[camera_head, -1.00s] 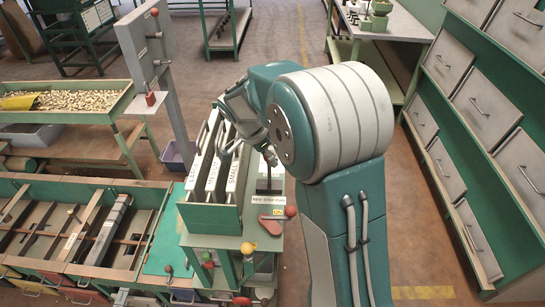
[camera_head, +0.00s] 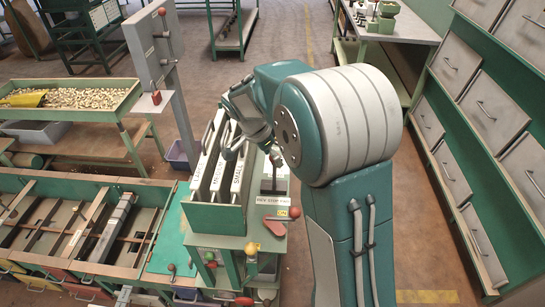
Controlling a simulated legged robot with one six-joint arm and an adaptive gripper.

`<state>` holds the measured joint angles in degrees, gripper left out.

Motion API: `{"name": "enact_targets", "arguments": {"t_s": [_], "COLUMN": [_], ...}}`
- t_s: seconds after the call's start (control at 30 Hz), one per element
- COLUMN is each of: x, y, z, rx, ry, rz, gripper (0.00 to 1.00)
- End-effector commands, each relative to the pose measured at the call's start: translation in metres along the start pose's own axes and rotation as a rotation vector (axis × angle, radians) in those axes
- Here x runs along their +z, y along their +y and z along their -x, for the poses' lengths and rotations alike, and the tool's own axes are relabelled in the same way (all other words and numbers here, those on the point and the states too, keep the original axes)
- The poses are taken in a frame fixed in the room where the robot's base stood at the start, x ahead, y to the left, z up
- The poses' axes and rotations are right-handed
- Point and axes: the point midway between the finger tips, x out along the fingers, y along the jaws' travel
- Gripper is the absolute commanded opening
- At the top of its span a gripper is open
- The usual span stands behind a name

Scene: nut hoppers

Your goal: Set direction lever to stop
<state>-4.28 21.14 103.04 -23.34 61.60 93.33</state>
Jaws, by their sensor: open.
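The direction lever (camera_head: 275,162) is an upright dark lever with a dark knob. It stands on a small panel with a REV STOP FWD label (camera_head: 272,200) at the right end of the green machine. My gripper (camera_head: 270,148) is open just above the lever's knob, at the end of my bent teal and grey arm. Its fingers are small and partly hidden by my arm, so I cannot tell whether they touch the lever. The lever's exact position against the label is hard to read.
Upright labelled plates (camera_head: 217,170) with handles stand close left of the lever. A red-knobbed handle (camera_head: 294,213) with a yellow ON tag sits in front. Yellow (camera_head: 251,248) and green knobs are lower. A grey post panel (camera_head: 152,50) stands left; drawers (camera_head: 498,108) line the right.

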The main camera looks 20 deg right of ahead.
Motion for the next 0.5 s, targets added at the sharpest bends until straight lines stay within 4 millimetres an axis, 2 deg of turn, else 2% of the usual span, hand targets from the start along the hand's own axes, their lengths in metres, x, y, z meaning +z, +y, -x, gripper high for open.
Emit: {"name": "enact_targets", "arguments": {"t_s": [0.3,0.5], "x": [0.001,0.001], "y": [-0.002,-0.003], "z": [0.063,0.098], "rx": [-0.006,-0.004], "ry": [0.001,0.0], "rz": [0.0,0.001], "gripper": [0.78,0.78]}}
